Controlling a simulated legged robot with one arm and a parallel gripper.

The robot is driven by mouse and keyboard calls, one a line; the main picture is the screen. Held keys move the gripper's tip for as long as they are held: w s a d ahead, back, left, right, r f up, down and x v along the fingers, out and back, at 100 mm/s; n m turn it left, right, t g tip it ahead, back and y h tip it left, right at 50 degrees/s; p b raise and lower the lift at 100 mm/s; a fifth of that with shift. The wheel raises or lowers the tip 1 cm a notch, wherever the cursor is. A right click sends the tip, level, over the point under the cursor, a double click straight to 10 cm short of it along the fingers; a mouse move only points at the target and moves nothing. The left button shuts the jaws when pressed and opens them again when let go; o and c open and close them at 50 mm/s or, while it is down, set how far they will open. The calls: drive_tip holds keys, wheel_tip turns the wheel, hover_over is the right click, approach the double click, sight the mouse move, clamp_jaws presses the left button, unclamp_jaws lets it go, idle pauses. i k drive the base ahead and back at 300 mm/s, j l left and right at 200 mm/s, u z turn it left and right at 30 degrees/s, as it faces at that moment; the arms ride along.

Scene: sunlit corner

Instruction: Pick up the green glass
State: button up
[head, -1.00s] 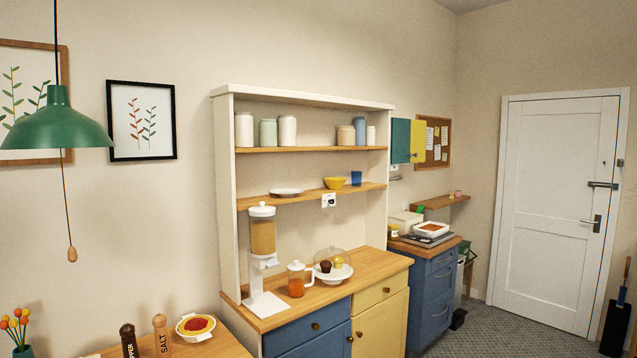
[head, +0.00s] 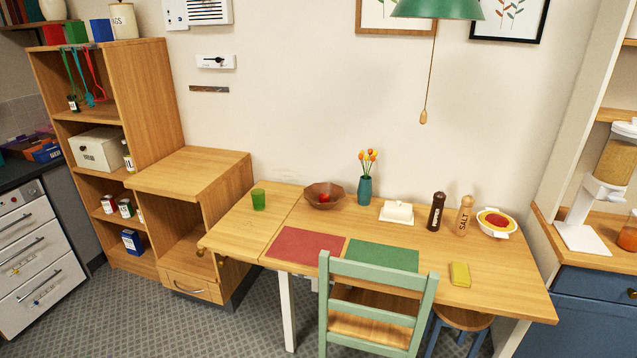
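The green glass (head: 258,199) stands upright on the left part of the wooden table (head: 480,250), near its back left side. It is a small, see-through green tumbler. A wooden bowl (head: 324,196) with something red in it stands to its right, apart from it. My gripper is not in view, so where it is relative to the glass does not show.
A green chair (head: 377,275) stands at the table's front. Red (head: 305,245) and green (head: 382,256) mats lie near that edge. A low wooden cabinet (head: 190,172) stands left of the table. Carpeted floor (head: 245,330) is open at front left. A lamp (head: 437,9) hangs above.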

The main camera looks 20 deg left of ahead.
sight(259, 200)
drive_tip(key=i+j+u, duration=0.3)
drive_tip(key=i+j, duration=0.75)
drive_tip(key=j, duration=0.3)
drive_tip(key=i+j+u, duration=0.3)
drive_tip(key=i+j, duration=0.8)
